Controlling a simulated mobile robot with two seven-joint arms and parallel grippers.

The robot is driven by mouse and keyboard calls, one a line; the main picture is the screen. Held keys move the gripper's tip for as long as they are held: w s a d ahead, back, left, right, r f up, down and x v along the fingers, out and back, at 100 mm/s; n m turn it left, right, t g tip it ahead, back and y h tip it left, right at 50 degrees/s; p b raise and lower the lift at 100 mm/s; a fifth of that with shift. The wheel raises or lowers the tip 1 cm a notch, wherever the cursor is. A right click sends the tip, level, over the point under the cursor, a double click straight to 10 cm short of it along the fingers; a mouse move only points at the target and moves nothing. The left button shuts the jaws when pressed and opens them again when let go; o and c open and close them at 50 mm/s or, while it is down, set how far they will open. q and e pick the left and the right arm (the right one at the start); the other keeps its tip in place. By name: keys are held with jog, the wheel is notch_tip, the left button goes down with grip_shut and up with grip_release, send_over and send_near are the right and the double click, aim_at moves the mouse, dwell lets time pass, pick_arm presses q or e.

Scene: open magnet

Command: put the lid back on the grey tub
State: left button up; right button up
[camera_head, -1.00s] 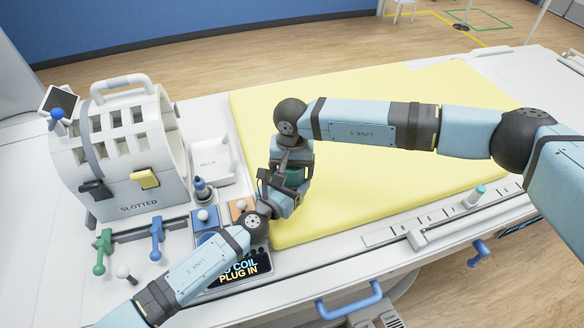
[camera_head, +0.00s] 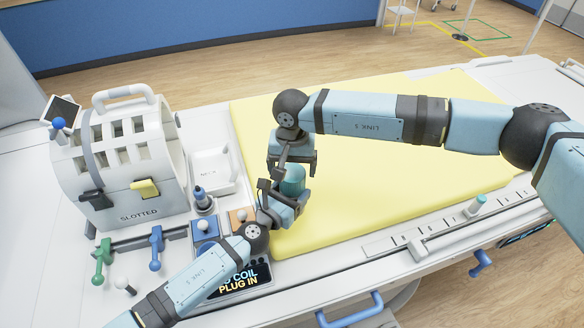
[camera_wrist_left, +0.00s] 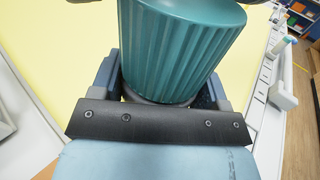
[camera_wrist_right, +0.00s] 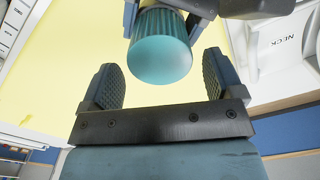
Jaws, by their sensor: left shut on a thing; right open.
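The lid is a teal ribbed cap (camera_head: 293,181), raised above the yellow pad. My right gripper (camera_head: 293,165) is open, directly above the lid. In the right wrist view the lid's smooth top (camera_wrist_right: 161,58) faces me, ahead of and between the parted fingers, apart from them. Whether the lid is fully seated cannot be told.
A white slotted case (camera_head: 140,190) stands at left beside a small white tray (camera_head: 212,170). Blue and orange squares with knobs and a display (camera_head: 240,283) lie near the left arm. The yellow pad (camera_head: 400,185) is bare.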

notch_tip(320, 180, up, 4)
jog(key=shift+f, duration=0.25)
jog(key=shift+c, duration=0.4)
jog(key=shift+f, duration=0.1)
jog(key=shift+f, duration=3.95)
jog(key=shift+c, duration=0.4)
jog(key=c, duration=0.6)
jog(key=o, duration=1)
jog(key=shift+c, duration=0.2)
jog(key=shift+r, duration=0.15)
